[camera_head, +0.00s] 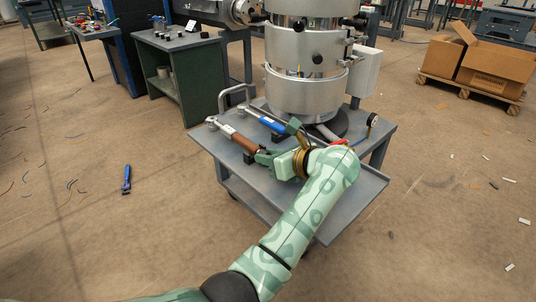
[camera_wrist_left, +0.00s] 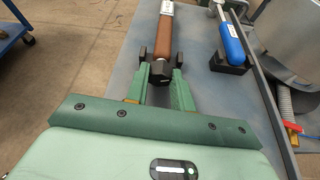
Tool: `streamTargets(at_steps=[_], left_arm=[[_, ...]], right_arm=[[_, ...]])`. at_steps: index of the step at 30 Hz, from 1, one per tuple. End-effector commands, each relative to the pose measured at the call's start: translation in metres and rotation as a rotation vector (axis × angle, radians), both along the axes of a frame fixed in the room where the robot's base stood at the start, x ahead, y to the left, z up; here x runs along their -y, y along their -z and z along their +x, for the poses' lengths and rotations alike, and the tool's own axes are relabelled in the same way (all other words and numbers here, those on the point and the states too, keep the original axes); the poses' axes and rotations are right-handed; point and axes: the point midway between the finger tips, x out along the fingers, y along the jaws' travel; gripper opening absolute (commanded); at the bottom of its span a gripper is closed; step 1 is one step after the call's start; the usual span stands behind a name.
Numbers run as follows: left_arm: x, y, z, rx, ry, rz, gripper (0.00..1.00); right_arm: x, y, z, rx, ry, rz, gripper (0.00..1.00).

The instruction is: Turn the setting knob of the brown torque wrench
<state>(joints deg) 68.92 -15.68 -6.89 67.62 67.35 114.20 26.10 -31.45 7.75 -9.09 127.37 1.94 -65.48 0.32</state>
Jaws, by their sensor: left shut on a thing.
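The brown torque wrench (camera_head: 243,143) lies on the grey cart top, its ratchet head toward the left back corner. In the left wrist view its brown handle (camera_wrist_left: 165,37) points away from me, with the dark setting knob (camera_wrist_left: 160,73) at the near end. My left gripper (camera_head: 262,154) is at this end; in the left wrist view its green fingers (camera_wrist_left: 161,57) stand on both sides of the knob and are shut on it. In the head view the gripper hides the knob. My right gripper is not in view.
A blue-handled torque wrench (camera_head: 265,119) lies beside the brown one, its handle end in a black holder (camera_wrist_left: 229,65). The large metal extruder barrel (camera_head: 305,90) stands close behind. A red-handled tool (camera_head: 340,142) lies right of my gripper. The cart's front (camera_head: 345,200) is clear.

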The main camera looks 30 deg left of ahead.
Motion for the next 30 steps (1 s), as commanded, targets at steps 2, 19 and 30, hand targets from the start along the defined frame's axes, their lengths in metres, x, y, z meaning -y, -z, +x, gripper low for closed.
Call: streamTargets(at_steps=[2, 19, 30], left_arm=[[0.0006, -0.0004, 0.0003, -0.033, 0.000, 0.010, 0.01], [0.0000, 0.0006, 0.0011, -0.100, 0.000, 0.036, 0.01], [-0.0001, 0.0004, 0.0011, -0.099, -0.001, 0.037, 0.46]], right_arm=[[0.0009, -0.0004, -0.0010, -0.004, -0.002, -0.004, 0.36], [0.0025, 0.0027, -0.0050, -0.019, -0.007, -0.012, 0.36], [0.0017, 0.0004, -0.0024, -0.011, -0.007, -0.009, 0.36]])
